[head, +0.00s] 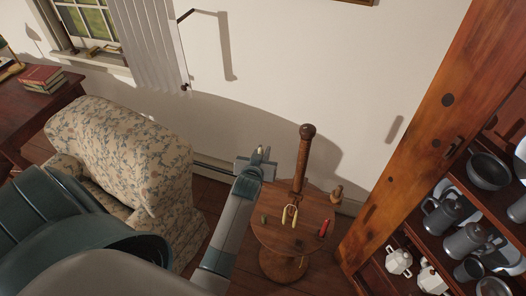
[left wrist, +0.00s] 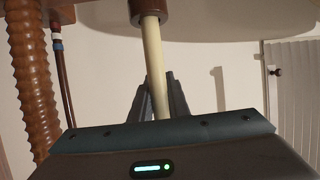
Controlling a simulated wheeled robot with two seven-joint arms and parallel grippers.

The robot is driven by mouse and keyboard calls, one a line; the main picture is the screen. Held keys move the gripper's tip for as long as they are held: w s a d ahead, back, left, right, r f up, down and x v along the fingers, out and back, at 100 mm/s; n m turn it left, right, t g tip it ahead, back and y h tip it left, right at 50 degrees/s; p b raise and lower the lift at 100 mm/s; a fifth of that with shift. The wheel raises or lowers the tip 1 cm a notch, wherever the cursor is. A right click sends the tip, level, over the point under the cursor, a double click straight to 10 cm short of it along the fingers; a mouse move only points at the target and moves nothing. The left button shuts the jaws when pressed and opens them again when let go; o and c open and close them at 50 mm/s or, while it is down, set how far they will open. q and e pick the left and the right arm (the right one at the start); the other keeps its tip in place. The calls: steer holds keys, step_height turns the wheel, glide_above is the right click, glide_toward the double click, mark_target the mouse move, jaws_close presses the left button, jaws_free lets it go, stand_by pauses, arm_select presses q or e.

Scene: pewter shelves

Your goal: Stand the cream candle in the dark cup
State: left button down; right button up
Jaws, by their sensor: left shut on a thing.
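My left gripper (head: 262,160) is shut on the cream candle near the small round table, left of its post. In the left wrist view, the gripper (left wrist: 159,95) has the long, pale candle (left wrist: 152,48) between its dark fingers. The candle's far end meets a dark brown cup (left wrist: 150,9) at the top edge of that view. I cannot tell whether the end is inside the cup or only against it. In the head view, only a small pale candle tip (head: 261,149) shows above the fingers, and I cannot make out the cup. My right gripper is not in view.
The round wooden table (head: 272,238) holds a tall turned post (head: 302,160), a red item (head: 324,228) and yellow tongs (head: 289,215). A floral armchair (head: 120,150) stands left. Shelves with grey mugs (head: 440,219) stand right.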

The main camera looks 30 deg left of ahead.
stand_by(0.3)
arm_select(q)
steer(key=c, duration=1.6)
jaws_free()
steer(key=shift+s, duration=0.1)
steer(key=shift+b+v, duration=1.3)
steer(key=shift+v, duration=4.65)
steer(key=shift+d, duration=0.1)
